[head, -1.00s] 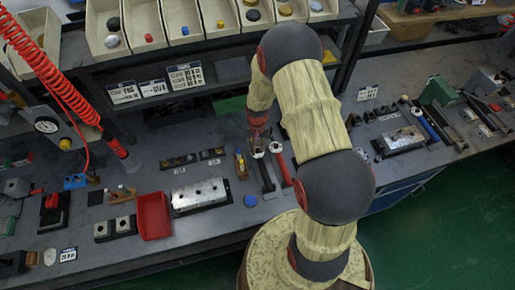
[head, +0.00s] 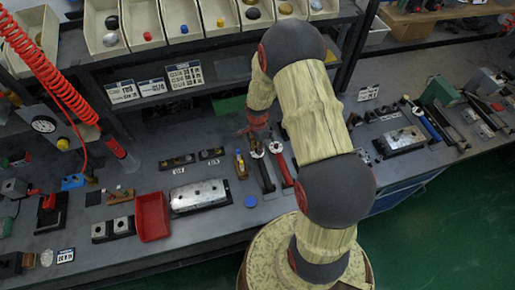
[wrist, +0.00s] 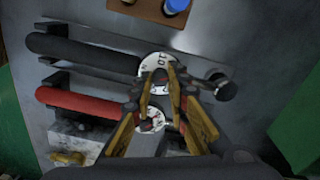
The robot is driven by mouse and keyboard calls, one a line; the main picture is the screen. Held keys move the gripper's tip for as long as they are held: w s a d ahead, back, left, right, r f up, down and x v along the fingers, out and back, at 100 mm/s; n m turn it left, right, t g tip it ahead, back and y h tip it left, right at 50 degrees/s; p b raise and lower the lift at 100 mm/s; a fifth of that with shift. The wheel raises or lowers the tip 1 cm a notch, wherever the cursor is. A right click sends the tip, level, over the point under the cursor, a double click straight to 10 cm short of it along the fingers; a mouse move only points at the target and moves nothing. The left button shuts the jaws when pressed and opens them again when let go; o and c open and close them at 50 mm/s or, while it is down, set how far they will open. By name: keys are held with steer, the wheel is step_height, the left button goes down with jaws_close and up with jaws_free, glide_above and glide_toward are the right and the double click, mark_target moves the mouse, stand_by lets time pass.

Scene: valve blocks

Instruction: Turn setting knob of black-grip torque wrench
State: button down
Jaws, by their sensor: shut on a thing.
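The black-grip torque wrench (wrist: 85,52) lies across the upper left of the wrist view, its white marked dial (wrist: 149,62) at its right end. My gripper (wrist: 161,80) is shut on the small setting knob at this dial. The fingers hide most of the knob and part of the dial. The red-grip wrench (wrist: 75,100) lies parallel below it, its own dial (wrist: 152,124) partly behind my fingers. In the head view the black-grip wrench (head: 266,177) and red-grip wrench (head: 284,171) lie side by side on the bench, my gripper (head: 257,143) over the black one's far end.
A wooden block with a blue-topped item (head: 240,165) stands just left of the wrenches. A metal block (head: 200,196) and a red tray (head: 152,216) lie farther left. The shelf with bins (head: 185,25) rises behind.

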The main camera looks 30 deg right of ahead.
steer(key=m, duration=0.5)
steer(key=shift+w, duration=0.1)
steer(key=shift+m, duration=0.3)
stand_by(0.4)
steer(key=c, duration=1.7)
jaws_free()
